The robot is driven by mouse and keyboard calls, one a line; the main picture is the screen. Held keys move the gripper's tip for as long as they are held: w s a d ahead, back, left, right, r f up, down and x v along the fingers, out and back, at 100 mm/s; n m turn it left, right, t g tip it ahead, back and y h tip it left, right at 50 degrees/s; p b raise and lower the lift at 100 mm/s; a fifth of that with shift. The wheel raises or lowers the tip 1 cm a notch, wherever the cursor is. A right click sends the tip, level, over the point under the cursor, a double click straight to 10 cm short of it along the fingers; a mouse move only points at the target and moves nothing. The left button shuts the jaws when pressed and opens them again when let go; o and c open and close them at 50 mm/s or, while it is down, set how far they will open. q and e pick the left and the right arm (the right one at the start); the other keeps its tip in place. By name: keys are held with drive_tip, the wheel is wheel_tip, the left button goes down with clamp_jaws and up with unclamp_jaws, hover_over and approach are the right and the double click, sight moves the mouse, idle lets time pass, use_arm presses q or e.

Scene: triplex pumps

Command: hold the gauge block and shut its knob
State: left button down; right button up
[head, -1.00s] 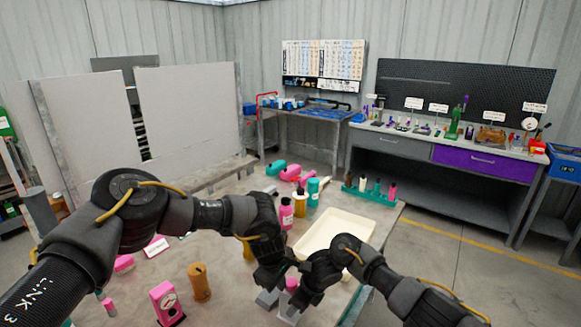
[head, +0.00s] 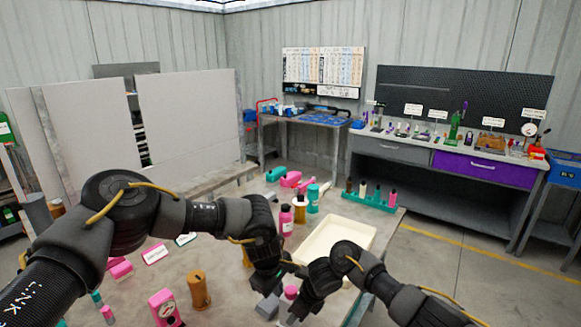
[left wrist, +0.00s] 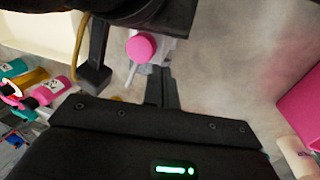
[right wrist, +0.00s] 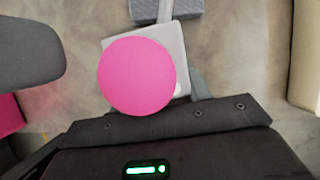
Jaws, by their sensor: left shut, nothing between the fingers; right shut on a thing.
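The gauge block is a small light grey body with a round pink knob (head: 291,292). In the right wrist view the knob (right wrist: 137,76) covers much of the grey body (right wrist: 176,45). My right gripper (head: 294,317) is shut on the block; its fingertips are mostly hidden. My left gripper (head: 267,294) is shut and empty, just left of the knob in the head view. In the left wrist view its closed fingers (left wrist: 161,88) point toward the block, with the pink knob (left wrist: 141,47) close ahead. I cannot tell whether they touch.
A cream tray (head: 368,226) lies just beyond the right gripper. Pink and teal bottles (head: 286,221) stand behind the grippers. A pink gauge unit (head: 163,306) and an orange cylinder (head: 198,290) stand at the left. A teal rack (head: 369,201) stands farther back.

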use_arm(q)
drive_tip(key=v, duration=0.3)
drive_tip(key=w+v, duration=0.1)
drive_tip(key=shift+s+d+r, duration=0.15)
drive_tip(key=shift+d+r, duration=0.15)
drive_tip(key=shift+r, duration=0.15)
drive_tip(key=shift+s+d+f, duration=0.2)
drive_tip(key=shift+d+f, duration=0.2)
drive_tip(key=shift+f, duration=0.6)
drive_tip(key=shift+s+d+f, duration=0.25)
drive_tip(key=shift+d+f, duration=0.15)
drive_tip(key=shift+f, duration=0.6)
drive_tip(key=shift+s+d+f, duration=0.2)
drive_tip(key=shift+d+f, duration=0.25)
drive_tip(key=shift+f, duration=0.55)
drive_tip(key=shift+w, duration=0.2)
